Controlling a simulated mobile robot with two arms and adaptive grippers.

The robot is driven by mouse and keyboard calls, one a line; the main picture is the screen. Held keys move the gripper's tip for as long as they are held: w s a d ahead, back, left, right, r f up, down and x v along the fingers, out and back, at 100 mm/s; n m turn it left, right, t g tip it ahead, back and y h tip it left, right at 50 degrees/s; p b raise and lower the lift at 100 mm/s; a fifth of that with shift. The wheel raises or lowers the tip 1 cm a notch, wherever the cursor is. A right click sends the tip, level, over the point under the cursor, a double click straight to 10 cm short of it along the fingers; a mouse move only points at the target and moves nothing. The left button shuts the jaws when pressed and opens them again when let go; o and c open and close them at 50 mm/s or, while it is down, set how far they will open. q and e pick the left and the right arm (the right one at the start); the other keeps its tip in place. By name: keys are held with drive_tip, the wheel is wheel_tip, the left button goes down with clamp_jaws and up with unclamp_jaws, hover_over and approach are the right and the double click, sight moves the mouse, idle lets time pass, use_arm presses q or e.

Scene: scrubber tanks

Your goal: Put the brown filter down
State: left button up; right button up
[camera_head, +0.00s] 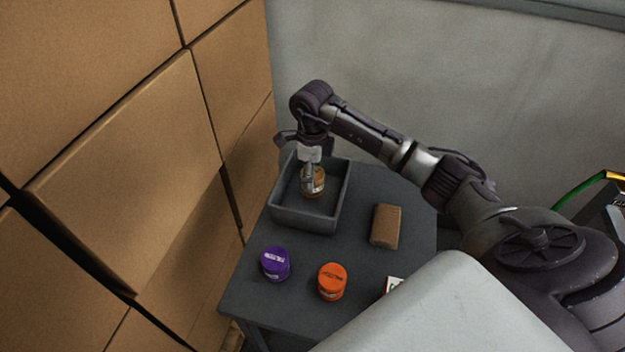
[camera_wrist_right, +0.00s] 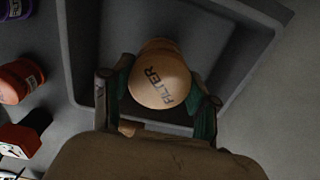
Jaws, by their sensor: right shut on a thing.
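The brown filter (camera_head: 314,181) is a small tan cylinder; its lettered top shows in the right wrist view (camera_wrist_right: 160,80). My right gripper (camera_head: 312,178) points down and is shut on the filter, one finger on each side. It holds the filter inside or just over the open grey bin (camera_head: 289,216), within its walls. I cannot tell whether the filter touches the bin floor. My left gripper is not in view.
The bin stands at the back of a dark table (camera_head: 350,200). A brown block (camera_head: 385,226) lies right of the bin. A purple canister (camera_head: 275,264) and an orange canister (camera_head: 332,281) stand in front. Stacked cardboard boxes (camera_head: 120,170) rise at the left.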

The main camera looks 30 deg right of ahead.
wheel_tip(320, 180, down, 3)
drive_tip(key=shift+f+p, duration=0.15)
drive_tip(key=shift+p, duration=0.45)
drive_tip(key=shift+f, duration=0.1)
drive_tip(key=shift+f+b, duration=0.2)
drive_tip(key=shift+b, duration=0.1)
drive_tip(key=o, duration=1.1)
drive_tip(key=shift+r, duration=0.1)
drive_tip(key=shift+r, duration=0.1)
wheel_tip(320, 180, up, 11)
drive_tip(key=b, duration=0.3)
drive_tip(key=shift+r, duration=0.55)
